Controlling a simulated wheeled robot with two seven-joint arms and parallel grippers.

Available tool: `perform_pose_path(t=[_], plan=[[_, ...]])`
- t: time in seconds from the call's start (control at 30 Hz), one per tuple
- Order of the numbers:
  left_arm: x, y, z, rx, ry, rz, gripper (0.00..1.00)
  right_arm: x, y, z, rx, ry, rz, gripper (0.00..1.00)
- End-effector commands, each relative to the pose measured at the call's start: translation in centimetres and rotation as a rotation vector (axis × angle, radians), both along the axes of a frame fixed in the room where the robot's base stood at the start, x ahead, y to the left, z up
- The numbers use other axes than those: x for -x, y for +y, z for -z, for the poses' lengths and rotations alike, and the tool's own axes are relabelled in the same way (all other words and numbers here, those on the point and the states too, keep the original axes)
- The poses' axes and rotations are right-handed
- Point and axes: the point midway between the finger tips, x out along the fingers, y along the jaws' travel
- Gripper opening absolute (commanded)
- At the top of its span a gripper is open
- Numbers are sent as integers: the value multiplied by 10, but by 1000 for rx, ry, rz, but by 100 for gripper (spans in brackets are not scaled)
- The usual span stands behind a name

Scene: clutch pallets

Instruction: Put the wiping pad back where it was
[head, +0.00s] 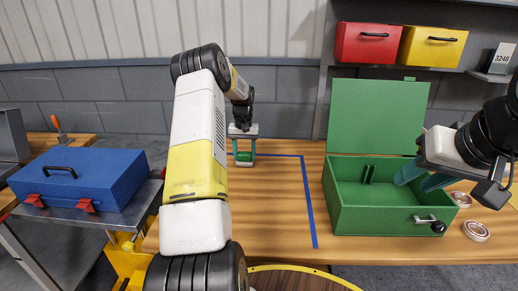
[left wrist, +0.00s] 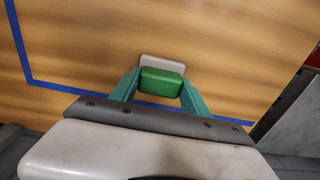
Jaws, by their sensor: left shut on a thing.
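The wiping pad has a green block on a pale grey base; it shows in the left wrist view (left wrist: 162,83). My left gripper (left wrist: 161,93) is shut on the green block, one teal finger on each side. In the head view my left gripper (head: 244,156) is at the back of the wooden table, by the blue tape line. The pad is small there, and whether it touches the table I cannot tell. My right gripper (head: 421,177) is at the right side of the open green box, its two teal fingers apart, with nothing seen between them.
The green box (head: 384,219) stands on the wooden table (head: 275,205) with its lid raised. Blue tape (head: 309,205) marks the tabletop. Two metal rings (head: 476,231) lie right of the box. A blue toolbox (head: 80,178) stands at left. Red (head: 367,43) and yellow (head: 433,46) bins are above.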

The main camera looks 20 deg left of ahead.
Motion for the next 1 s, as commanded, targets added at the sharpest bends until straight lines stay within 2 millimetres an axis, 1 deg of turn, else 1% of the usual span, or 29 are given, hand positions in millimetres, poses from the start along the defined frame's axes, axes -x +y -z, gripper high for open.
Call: perform_pose_path(t=[0.23,0.27,0.33,0.37,0.63,0.73,0.87,1.0], plan=[[0,0,3,0,0,1,16,0,0,0,0,0,0,36],[0,0,2,0,0,1,60,0,0,0,0,0,0,36],[0,0,2,0,0,1,73,0,0,0,0,0,0,36],[0,0,2,0,0,1,76,0,0,0,0,0,0,36],[0,0,2,0,0,1,76,0,0,0,0,0,0,36],[0,0,-2,0,-1,0,76,0,0,0,0,0,0,36],[-1,0,-20,-2,-5,1,76,0,0,0,0,0,0,36],[-1,0,-50,-2,-5,1,76,0,0,0,0,0,0,36]])
